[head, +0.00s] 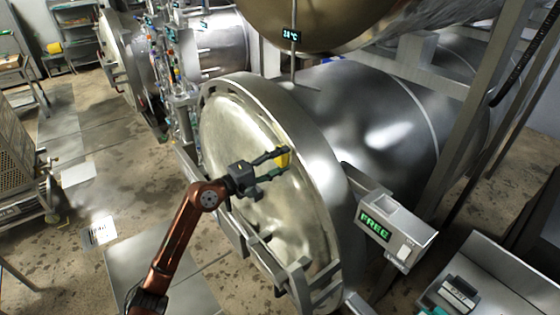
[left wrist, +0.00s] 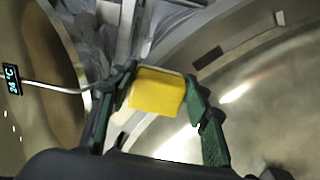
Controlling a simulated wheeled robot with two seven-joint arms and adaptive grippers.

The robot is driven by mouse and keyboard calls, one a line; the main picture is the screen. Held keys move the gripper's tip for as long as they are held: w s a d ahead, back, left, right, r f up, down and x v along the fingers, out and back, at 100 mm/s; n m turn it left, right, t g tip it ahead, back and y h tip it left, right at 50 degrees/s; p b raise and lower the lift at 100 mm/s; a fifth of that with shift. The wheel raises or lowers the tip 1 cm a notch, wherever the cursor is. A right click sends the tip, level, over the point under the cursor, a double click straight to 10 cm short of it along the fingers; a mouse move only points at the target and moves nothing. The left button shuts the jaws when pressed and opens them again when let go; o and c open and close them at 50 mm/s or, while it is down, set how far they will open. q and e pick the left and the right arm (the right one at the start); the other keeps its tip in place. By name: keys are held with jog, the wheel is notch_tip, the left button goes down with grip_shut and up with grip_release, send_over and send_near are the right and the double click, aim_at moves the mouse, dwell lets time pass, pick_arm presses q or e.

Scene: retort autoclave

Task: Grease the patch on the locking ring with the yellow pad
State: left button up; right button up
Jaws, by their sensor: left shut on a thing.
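My left gripper (head: 276,168) is shut on the yellow pad (head: 283,157), in front of the round autoclave door near its right rim. In the left wrist view the yellow pad (left wrist: 157,92) sits between the two dark green fingers of the gripper (left wrist: 160,85), with a pale backing edge behind it. The locking ring (head: 318,160) is the broad metal band around the door. In the left wrist view the ring (left wrist: 240,38) curves behind the pad, with a dark rectangle (left wrist: 208,58) on it. I cannot tell whether this is the patch, or whether the pad touches the ring.
A box with a green FREE display (head: 376,226) stands right of the ring. A metal bar assembly (head: 290,280) crosses the door's lower front. A thin rod with a temperature display (head: 289,34) hangs above the ring. The wet floor at left has free room beside a rack (head: 22,150).

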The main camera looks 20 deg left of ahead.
pick_arm(q)
jog(key=shift+b+x, duration=0.5)
jog(key=shift+x, duration=0.5)
dwell(0.3)
jog(key=a+b, duration=0.1)
jog(key=w+a+r+b, duration=0.1)
jog(key=shift+w+a+b, duration=0.1)
jog(key=shift+w+b, duration=0.15)
jog(key=shift+b, duration=0.15)
jog(key=shift+w+a+r+b, duration=0.25)
jog(key=shift+a+r+b, duration=0.05)
jog(key=shift+a+b, duration=0.1)
jog(key=shift+d+b, duration=0.1)
jog(key=shift+b, duration=0.5)
jog(key=shift+s+d+f, duration=0.45)
jog(key=shift+d, duration=0.2)
jog(key=shift+s+d+f+b, duration=0.4)
jog(key=shift+s+d, duration=0.15)
jog(key=shift+d, duration=0.2)
